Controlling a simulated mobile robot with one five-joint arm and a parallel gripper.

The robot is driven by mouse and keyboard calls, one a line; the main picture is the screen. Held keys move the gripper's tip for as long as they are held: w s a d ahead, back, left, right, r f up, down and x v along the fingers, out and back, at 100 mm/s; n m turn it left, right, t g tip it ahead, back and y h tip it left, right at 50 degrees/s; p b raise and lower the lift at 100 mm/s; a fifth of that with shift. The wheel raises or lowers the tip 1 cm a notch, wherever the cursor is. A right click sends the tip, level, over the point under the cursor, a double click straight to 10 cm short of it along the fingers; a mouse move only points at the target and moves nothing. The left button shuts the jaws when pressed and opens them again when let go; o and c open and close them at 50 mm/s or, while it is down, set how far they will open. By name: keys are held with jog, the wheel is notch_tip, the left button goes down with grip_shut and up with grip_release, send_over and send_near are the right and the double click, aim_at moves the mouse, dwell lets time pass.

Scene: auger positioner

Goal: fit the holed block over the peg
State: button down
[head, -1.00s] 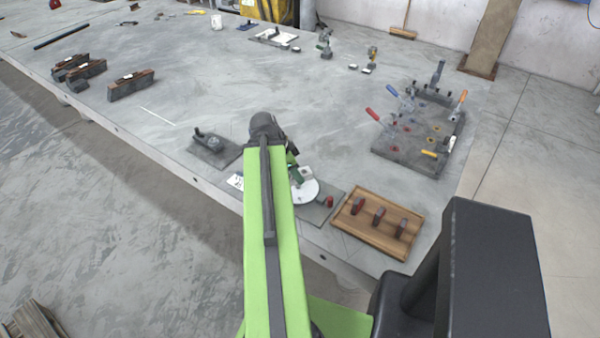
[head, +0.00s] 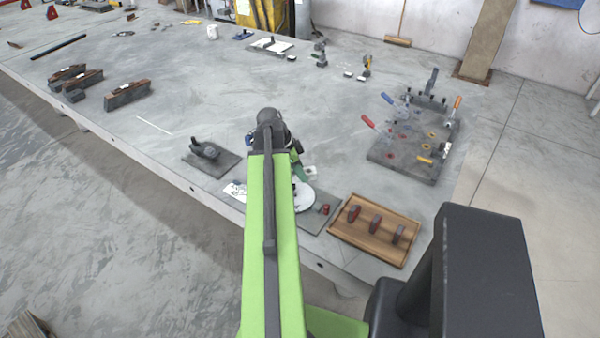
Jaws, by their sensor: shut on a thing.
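My gripper (head: 301,174) shows only in part, just right of my green arm, and its fingertips are too small to make out. A small pale block with a dark spot (head: 310,171), which looks like the holed block, is at the gripper and moves with it. It appears at the far edge of a white disc (head: 305,199); its height above it is unclear. The disc sits on a dark plate (head: 323,220) with a red knob, partly behind my arm. I cannot make out the peg clearly.
A wooden tray (head: 341,237) with three red-and-dark pieces stands right of the disc. A dark plate (head: 226,165) with a black fixture lies left of my arm. A clamp board (head: 390,160) is at the right. The middle of the table (head: 220,90) is clear.

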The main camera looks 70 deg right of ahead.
notch_tip(320, 180, down, 6)
jog(key=b, duration=0.6)
jog(key=shift+r, duration=0.1)
jog(key=shift+f+b, duration=1.25)
jog(key=shift+f, duration=0.05)
dwell(1.4)
jog(key=c, duration=0.8)
grip_release()
jog(key=shift+c, duration=0.2)
jog(key=shift+a, duration=0.1)
jog(key=p+v, duration=1.6)
jog(key=v, duration=0.1)
jog(key=shift+r, duration=0.2)
